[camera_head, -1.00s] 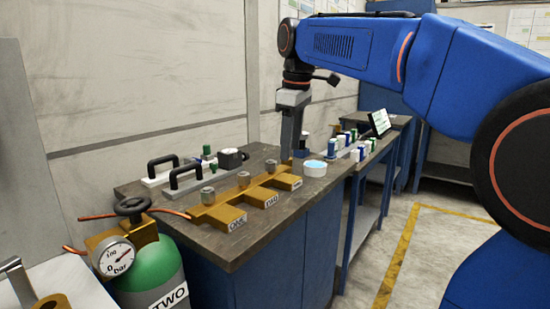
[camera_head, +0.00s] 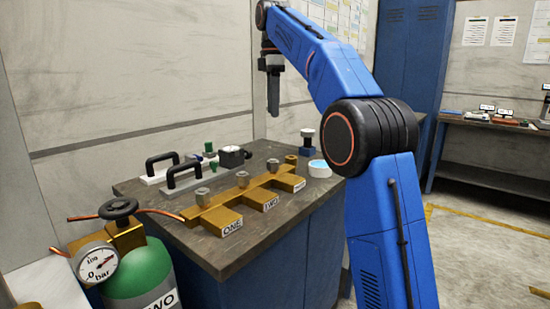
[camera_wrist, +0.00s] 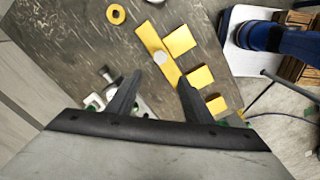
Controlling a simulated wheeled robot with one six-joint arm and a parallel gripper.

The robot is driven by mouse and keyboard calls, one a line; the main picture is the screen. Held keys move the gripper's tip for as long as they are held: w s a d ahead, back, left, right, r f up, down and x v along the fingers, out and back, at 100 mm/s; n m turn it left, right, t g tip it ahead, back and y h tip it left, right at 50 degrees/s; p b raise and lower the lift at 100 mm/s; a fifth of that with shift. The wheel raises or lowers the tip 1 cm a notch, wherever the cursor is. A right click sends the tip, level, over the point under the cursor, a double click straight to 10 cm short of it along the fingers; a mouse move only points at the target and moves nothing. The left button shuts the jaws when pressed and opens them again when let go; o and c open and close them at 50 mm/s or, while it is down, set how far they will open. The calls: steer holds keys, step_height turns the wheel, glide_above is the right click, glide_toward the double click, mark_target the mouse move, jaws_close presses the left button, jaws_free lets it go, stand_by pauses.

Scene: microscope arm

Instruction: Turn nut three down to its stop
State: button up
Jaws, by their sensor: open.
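In the wrist view the open fingers (camera_wrist: 157,76) point towards the manifold; a grey nut (camera_wrist: 160,57), apparently nut three, shows just beyond the fingertips. The nuts' heights above their stops cannot be told.
Black-handled parts (camera_head: 184,178) lie behind the manifold. A green cylinder (camera_head: 145,268) with a gauge (camera_head: 97,264) stands front left.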

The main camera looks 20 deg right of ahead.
mark_target(273, 161)
step_height(273, 161, down, 17)
steer(key=shift+f, duration=0.1)
stand_by(0.7)
steer(key=c, duration=1)
